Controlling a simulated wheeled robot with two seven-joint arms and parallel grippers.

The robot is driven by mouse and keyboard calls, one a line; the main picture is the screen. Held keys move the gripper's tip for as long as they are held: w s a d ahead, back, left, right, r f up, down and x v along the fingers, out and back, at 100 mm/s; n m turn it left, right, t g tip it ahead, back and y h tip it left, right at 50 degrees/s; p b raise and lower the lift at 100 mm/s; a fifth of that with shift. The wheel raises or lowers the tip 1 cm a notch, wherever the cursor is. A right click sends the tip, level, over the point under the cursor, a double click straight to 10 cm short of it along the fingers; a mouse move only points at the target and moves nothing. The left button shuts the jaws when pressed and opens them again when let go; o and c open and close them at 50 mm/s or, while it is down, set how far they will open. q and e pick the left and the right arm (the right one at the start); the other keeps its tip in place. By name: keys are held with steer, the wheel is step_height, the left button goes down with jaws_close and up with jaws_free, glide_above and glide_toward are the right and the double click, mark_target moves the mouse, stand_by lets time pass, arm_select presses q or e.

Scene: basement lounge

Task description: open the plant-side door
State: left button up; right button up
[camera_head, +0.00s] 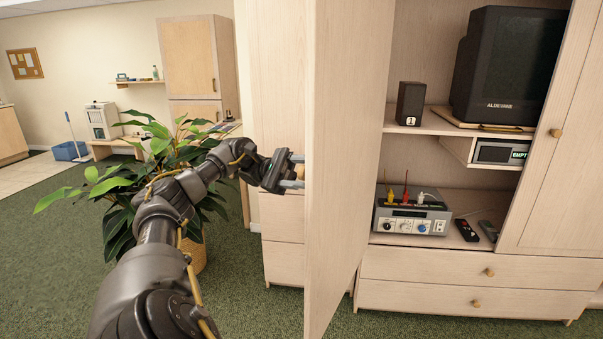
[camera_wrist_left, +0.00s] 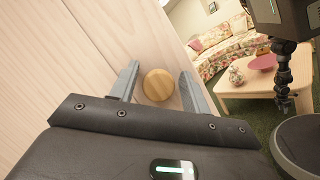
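The plant-side door (camera_head: 340,150) is a pale wood cabinet door at the left of the open bay. It stands swung well out toward me, its edge facing my camera. Its round wooden knob (camera_wrist_left: 158,85) is on the face turned to the left. My left gripper (camera_head: 294,172) is at that face, with the knob between its two fingers. In the wrist view the left gripper (camera_wrist_left: 159,88) shows a narrow gap on each side of the knob. A dark jointed arm, apparently my right, hangs at the right of the wrist view; its gripper (camera_wrist_left: 283,106) is too small to read.
The bay holds a television (camera_head: 508,65), a small speaker (camera_head: 410,104) and a grey device (camera_head: 412,215) with cables. The other door (camera_head: 553,150) is at the right. A potted plant (camera_head: 125,185) stands beside my left arm. Green carpet (camera_head: 50,255) is clear at the left.

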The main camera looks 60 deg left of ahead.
mark_target(306, 136)
arm_select(q)
steer(key=shift+o, duration=0.3)
steer(key=shift+r, duration=0.15)
step_height(306, 136, up, 3)
steer(key=shift+f, duration=0.1)
steer(key=r+p, duration=0.1)
steer(key=d+r+p, duration=0.1)
steer(key=shift+s+d+p, duration=0.15)
steer(key=shift+s+p, duration=0.15)
steer(key=shift+s, duration=0.05)
steer(key=r+p, duration=0.1)
steer(key=p, duration=0.2)
steer(key=s+d+r+p, duration=0.1)
steer(key=r+p, duration=0.1)
steer(key=p, duration=0.1)
steer(key=s+d+r+p, duration=0.1)
steer(key=p, duration=0.2)
steer(key=shift+s+d+r, duration=0.15)
steer(key=shift+d+r, duration=0.05)
steer(key=shift+r, duration=0.15)
steer(key=s+d+r+p, duration=0.3)
steer(key=s+d+p, duration=0.2)
steer(key=p, duration=0.8)
steer(key=shift+s+d+r, duration=0.15)
steer(key=shift+s+d, duration=0.25)
steer(key=shift+d, duration=0.75)
